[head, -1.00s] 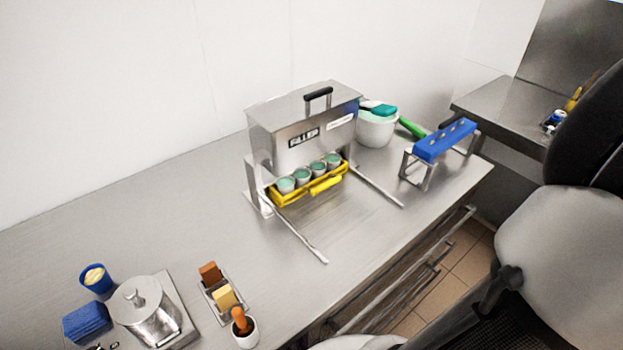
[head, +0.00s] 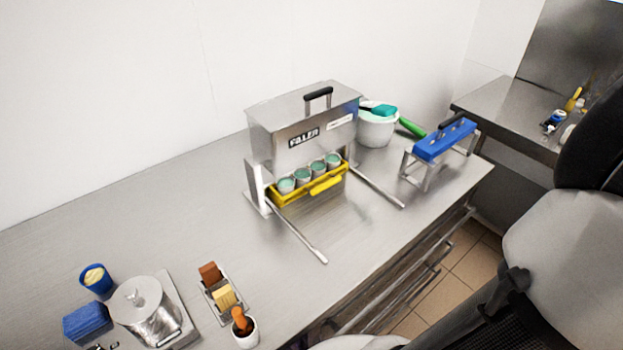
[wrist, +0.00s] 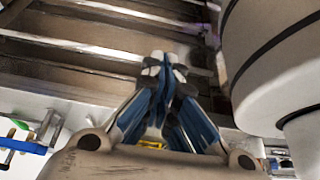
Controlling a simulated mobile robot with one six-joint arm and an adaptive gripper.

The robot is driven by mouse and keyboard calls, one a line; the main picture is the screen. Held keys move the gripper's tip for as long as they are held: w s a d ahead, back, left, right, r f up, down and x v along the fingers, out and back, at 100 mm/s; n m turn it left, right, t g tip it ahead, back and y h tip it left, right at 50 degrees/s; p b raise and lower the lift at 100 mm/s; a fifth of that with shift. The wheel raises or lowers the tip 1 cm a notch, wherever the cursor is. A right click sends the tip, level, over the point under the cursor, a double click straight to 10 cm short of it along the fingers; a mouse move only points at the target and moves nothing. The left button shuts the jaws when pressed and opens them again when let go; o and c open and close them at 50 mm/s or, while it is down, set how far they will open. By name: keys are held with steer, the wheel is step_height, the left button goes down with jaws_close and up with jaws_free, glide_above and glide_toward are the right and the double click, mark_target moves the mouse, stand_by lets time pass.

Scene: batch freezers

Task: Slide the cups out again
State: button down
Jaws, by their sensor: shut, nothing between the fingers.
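A yellow tray (head: 283,201) with a yellow front handle (head: 326,184) sits under the steel filler (head: 290,128), its front part showing. Several pale cups (head: 303,176) with green tops stand in a row in it. Two steel rails (head: 300,234) run forward from the filler along the table, with bare table between them. In the wrist view my gripper (wrist: 162,62) is shut and empty, well away from the tray. A small yellow patch shows low between its fingers, too small to name. The gripper is not in the head view.
A blue-topped stand (head: 443,141) is right of the filler. A white tub (head: 378,129) with a green-handled tool is behind it. My arm fills the right side.

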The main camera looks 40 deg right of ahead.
steer(key=s, duration=0.6)
steer(key=shift+a, duration=0.45)
stand_by(3.2)
steer(key=shift+w+r, duration=0.1)
stand_by(0.6)
steer(key=shift+s+p+v, duration=0.25)
steer(key=shift+p+v, duration=1.4)
steer(key=shift+v, duration=1.2)
steer(key=shift+w, duration=0.1)
